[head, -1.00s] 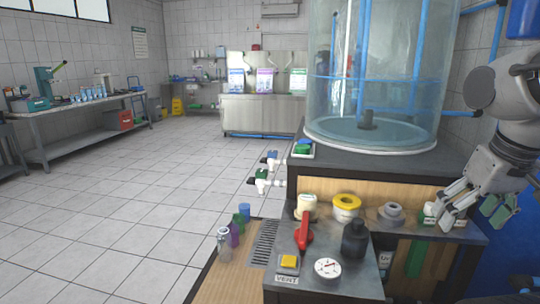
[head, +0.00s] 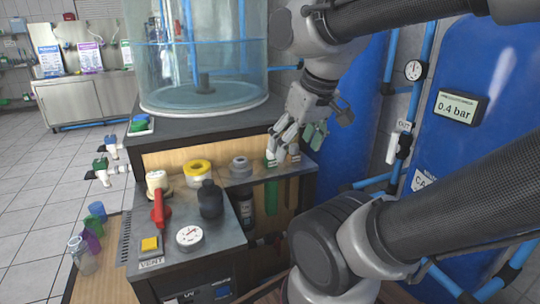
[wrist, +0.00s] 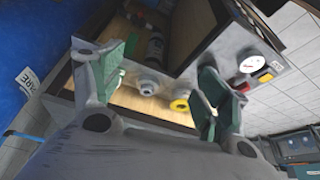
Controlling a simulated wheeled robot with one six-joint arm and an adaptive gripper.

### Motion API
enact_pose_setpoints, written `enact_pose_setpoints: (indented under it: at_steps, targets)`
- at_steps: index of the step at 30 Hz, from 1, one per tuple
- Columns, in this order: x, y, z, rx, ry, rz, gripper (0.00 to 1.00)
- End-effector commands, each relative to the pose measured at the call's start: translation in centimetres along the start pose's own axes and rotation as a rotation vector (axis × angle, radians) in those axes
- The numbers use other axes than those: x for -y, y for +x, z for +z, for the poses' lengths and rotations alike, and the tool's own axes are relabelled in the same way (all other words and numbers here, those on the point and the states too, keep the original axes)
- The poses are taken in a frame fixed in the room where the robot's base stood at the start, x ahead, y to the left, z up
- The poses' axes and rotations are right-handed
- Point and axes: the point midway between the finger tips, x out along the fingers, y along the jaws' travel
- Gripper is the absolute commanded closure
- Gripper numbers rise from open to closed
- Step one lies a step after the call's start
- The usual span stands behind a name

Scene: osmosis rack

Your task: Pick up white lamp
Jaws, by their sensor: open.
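A cream-white, short cylinder (head: 156,182), which I take to be the white lamp, stands on the bench shelf, left of a yellow-rimmed ring and behind a red lever. In the wrist view, a pale patch beside the right finger may be it, but I cannot tell. My gripper (head: 294,146) is open and empty above the right end of the shelf, well to the right of the cream-white cylinder. In the wrist view my gripper (wrist: 164,72) has its two greenish finger pads wide apart, with the shelf beyond them.
A red lever (head: 158,210) rises in front. A clear tank (head: 200,60) stands behind. Blue tanks (head: 480,80) are at right.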

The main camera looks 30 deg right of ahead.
Motion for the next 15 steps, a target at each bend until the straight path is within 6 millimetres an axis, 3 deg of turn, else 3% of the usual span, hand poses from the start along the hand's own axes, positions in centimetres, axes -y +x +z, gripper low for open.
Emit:
enact_pose_setpoints:
  at_steps: [2, 6, 11, 15]
  targets:
    - [-0.3, 0.6, 0.1, 0.032, 0.014, 0.005, 0.46]
    - [-1.3, 2.7, -0.6, 0.145, 0.056, 0.018, 0.47]
    - [-3.3, 5.5, -4.7, 0.271, 0.054, 0.021, 0.47]
    - [-5.7, 8.9, -9.1, 0.358, -0.151, -0.023, 0.47]
